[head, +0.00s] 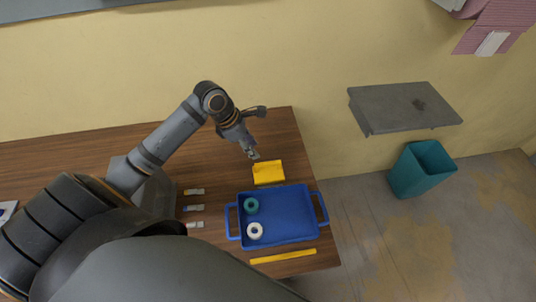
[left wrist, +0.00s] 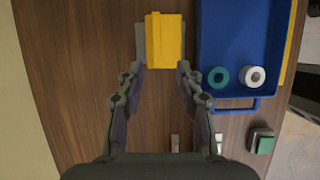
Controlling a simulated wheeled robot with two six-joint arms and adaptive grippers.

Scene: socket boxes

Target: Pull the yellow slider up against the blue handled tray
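The yellow slider (head: 268,172), a yellow block, lies on the wooden table just beyond the far side of the blue handled tray (head: 313,231). In the left wrist view the slider (left wrist: 164,40) has a grey piece along its left side, and a narrow strip of wood separates it from the tray (left wrist: 229,12). My left gripper (head: 253,155) is beside the slider's far left corner. In the left wrist view my left gripper (left wrist: 158,67) is open, with its fingertips apart at the slider's near end; contact cannot be told. My right gripper is not in view.
A green ring (head: 251,205) and a white ring (head: 255,231) are in the tray. A yellow bar (head: 283,256) lies along the tray's near side. Small labelled pieces (head: 193,208) lie left of the tray. A grey shelf (head: 400,108) and teal bin (head: 420,170) are beyond the table.

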